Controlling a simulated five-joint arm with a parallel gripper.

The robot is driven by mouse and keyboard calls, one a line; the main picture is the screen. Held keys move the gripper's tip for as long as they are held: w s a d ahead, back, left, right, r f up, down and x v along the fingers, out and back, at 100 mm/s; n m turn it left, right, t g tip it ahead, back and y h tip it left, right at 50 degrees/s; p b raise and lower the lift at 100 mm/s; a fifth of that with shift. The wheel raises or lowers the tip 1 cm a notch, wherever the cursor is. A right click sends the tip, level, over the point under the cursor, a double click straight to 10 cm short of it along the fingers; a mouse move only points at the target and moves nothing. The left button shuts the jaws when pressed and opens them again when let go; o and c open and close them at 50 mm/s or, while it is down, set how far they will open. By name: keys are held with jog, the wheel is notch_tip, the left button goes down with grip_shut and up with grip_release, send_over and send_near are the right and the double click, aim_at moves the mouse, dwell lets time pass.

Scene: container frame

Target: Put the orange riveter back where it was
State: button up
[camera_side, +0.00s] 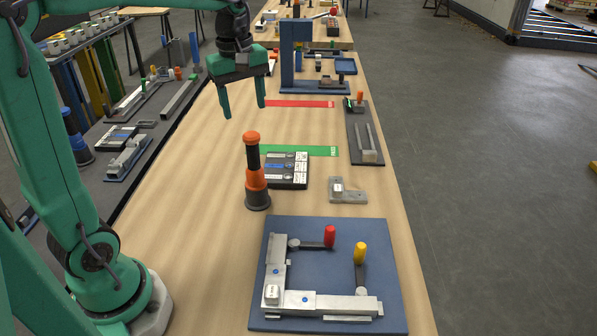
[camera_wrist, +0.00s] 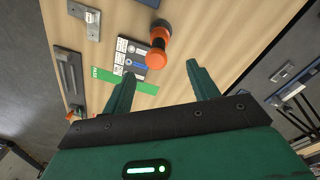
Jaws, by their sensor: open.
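The orange riveter (camera_side: 256,178) stands upright on the wooden table, with an orange top, a black middle and a dark round base. In the wrist view the riveter (camera_wrist: 158,46) shows at the top centre, ahead of the fingers. My green gripper (camera_side: 243,108) is open and empty. It hangs in the air above the table, behind the riveter in the side view and apart from it. In the wrist view my gripper (camera_wrist: 160,85) has its two fingers spread wide, with nothing between them.
A box with white labels (camera_side: 287,170) stands right beside the riveter. A green strip (camera_side: 320,150) and a red strip (camera_side: 300,104) lie farther back. A blue fixture plate (camera_side: 380,235) with red and yellow handles fills the front. A blue stand (camera_side: 290,60) rises behind.

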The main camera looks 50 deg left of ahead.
jog(key=s+d+f+m+t, duration=0.1)
jog(key=s+d+m+t, duration=0.1)
jog(key=s+d+m, duration=0.2)
jog(key=s+d+f+m+t, duration=0.2)
jog(key=s+d+m, duration=0.2)
jog(key=s+m, duration=0.6)
jog(key=shift+s+m+t, duration=0.35)
jog(key=shift+m+t, duration=0.05)
jog(key=shift+m, duration=0.4)
